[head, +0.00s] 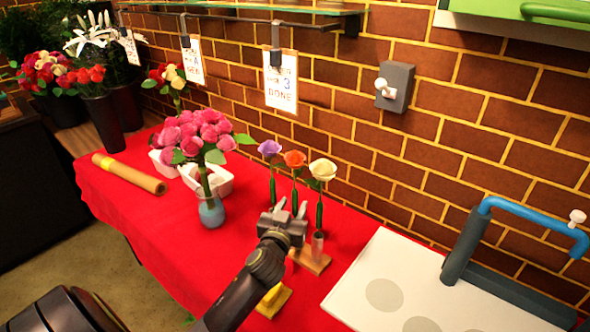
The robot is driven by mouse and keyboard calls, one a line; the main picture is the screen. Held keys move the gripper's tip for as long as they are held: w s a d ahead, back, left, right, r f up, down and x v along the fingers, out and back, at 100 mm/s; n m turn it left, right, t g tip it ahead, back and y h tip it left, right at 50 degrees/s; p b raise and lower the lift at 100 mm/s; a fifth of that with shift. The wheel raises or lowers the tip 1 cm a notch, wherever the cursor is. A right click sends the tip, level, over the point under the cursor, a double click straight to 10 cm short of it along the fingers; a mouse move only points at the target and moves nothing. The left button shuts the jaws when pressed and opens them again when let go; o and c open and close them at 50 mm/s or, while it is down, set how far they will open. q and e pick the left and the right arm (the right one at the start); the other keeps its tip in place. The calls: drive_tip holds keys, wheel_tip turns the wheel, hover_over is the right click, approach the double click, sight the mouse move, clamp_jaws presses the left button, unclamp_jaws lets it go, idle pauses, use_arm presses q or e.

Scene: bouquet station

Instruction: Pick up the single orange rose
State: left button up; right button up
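The single orange rose (294,159) stands upright on a green stem between a purple rose (270,148) on its left and a cream rose (323,169) on its right. My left gripper (291,207) is low in front of these stems, with its two fingers pointing up and away toward the wall. The fingers are apart, and the orange rose's stem shows in line with the gap between them. I cannot tell whether the stem is inside the gap or behind it. The gripper hides the lower stem. My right gripper is not in view.
A wooden stand (311,262) with a clear tube (317,245) is right of the gripper. A glass vase (211,211) of pink roses is close on the left. A white board (385,285) lies at right. The red tablecloth (165,235) is clear at front left.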

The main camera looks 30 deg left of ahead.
sight(294, 197)
use_arm(q)
drive_tip(key=shift+w+a+r, duration=0.2)
drive_tip(key=shift+w+a, duration=0.05)
drive_tip(key=shift+w, duration=0.15)
drive_tip(key=shift+a+p+x, duration=0.2)
drive_tip(key=shift+p+x, duration=0.5)
drive_tip(key=shift+x, duration=1.35)
drive_tip(key=shift+s, duration=0.1)
drive_tip(key=shift+c, duration=0.3)
clamp_jaws()
